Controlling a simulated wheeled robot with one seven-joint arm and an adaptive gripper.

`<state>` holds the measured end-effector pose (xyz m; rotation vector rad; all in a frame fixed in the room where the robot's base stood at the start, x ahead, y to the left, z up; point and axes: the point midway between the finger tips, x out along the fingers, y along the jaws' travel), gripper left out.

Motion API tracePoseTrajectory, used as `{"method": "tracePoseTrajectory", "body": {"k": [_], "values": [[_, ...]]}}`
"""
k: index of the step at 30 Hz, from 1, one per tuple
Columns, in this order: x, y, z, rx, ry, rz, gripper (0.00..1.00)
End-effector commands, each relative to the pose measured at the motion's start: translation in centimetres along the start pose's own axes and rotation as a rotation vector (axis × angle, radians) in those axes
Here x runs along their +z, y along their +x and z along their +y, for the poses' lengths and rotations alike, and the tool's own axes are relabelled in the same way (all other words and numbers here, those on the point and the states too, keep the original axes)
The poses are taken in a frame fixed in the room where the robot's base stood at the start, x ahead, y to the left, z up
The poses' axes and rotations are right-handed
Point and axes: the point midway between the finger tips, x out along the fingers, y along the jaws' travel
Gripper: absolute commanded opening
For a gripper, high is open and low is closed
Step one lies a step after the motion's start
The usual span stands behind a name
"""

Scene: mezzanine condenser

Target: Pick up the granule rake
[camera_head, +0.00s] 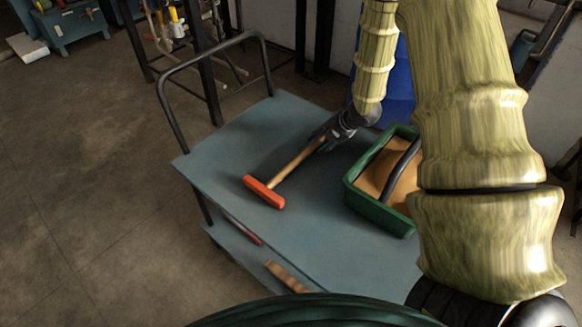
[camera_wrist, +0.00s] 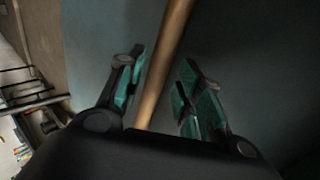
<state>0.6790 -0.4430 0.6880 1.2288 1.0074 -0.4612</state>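The granule rake has an orange head (camera_head: 264,191) and a wooden handle (camera_head: 299,160). It lies on the top of the blue-grey cart (camera_head: 222,152), its head toward the front left. My gripper (camera_head: 327,142) is at the far end of the handle. In the wrist view the handle (camera_wrist: 169,45) runs between the fingers of my gripper (camera_wrist: 163,72). The teal finger pads stand apart on both sides of the handle, with gaps visible. The handle's far end is hidden by my gripper.
A green tub (camera_head: 381,213) of tan granules with a dark curved handle stands right of the rake. A blue barrel (camera_head: 398,78) is behind the cart. The cart has a dark push rail (camera_head: 212,54) and a lower shelf with items. Open floor lies left.

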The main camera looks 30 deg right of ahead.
Motion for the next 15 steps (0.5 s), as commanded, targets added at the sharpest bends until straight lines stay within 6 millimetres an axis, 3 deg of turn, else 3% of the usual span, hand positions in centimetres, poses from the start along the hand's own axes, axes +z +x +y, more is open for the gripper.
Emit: {"method": "tracePoseTrajectory", "body": {"k": [6, 15], "values": [[0.1, 2.8, -0.1, -0.001, 0.001, 0.001, 0.35], [0.1, 3.2, 0.0, 0.0, 0.0, 0.0, 0.33]]}}
